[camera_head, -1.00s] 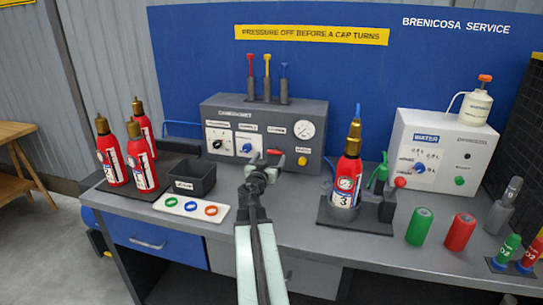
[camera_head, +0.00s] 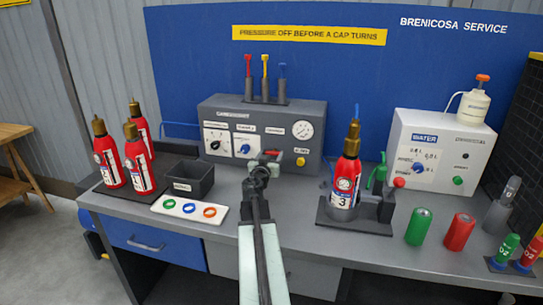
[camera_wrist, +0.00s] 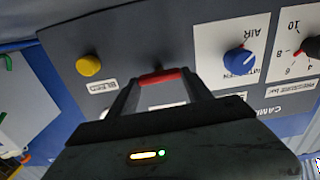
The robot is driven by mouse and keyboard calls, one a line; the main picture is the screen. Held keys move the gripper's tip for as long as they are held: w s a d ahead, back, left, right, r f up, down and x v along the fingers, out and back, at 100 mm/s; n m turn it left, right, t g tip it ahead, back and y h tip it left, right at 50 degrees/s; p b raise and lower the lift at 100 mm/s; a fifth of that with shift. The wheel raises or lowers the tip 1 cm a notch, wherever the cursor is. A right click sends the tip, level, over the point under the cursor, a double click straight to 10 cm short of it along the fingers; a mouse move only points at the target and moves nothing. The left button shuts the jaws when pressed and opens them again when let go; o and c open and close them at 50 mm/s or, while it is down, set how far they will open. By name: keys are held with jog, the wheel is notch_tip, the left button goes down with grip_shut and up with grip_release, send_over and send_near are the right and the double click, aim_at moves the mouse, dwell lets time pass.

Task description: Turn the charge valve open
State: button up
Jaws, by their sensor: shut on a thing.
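The charge valve's red handle (camera_wrist: 160,77) sits on the front of the grey charging box (camera_head: 225,110), between the blue knob and the yellow button. My gripper (camera_wrist: 158,86) is shut on the red handle, one finger at each end of it. In the head view my gripper (camera_head: 268,157) reaches the box front and hides most of the handle. A white label just by the handle in the wrist view is partly covered by my gripper, so its words cannot be read.
The blue knob (camera_wrist: 238,62) and yellow button (camera_wrist: 88,66) flank the handle. A pressure gauge (camera_head: 302,130) is on the box. A dark bin (camera_head: 190,178) and ring tray (camera_head: 167,206) stand left; an extinguisher (camera_head: 344,185) stands right in a holder.

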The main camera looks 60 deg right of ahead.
jog(key=n, duration=0.4)
jog(key=shift+w+a+f+n, duration=0.1)
jog(key=shift+a+n, duration=0.05)
jog(key=shift+n, duration=0.15)
jog(key=n, duration=0.8)
jog(key=shift+w+f+n, duration=0.1)
jog(key=shift+f+n, duration=0.05)
jog(key=shift+n, duration=2.55)
jog(key=o, duration=1.4)
jog(key=shift+c, duration=0.2)
jog(key=v, duration=0.7)
jog(key=shift+a, duration=0.4)
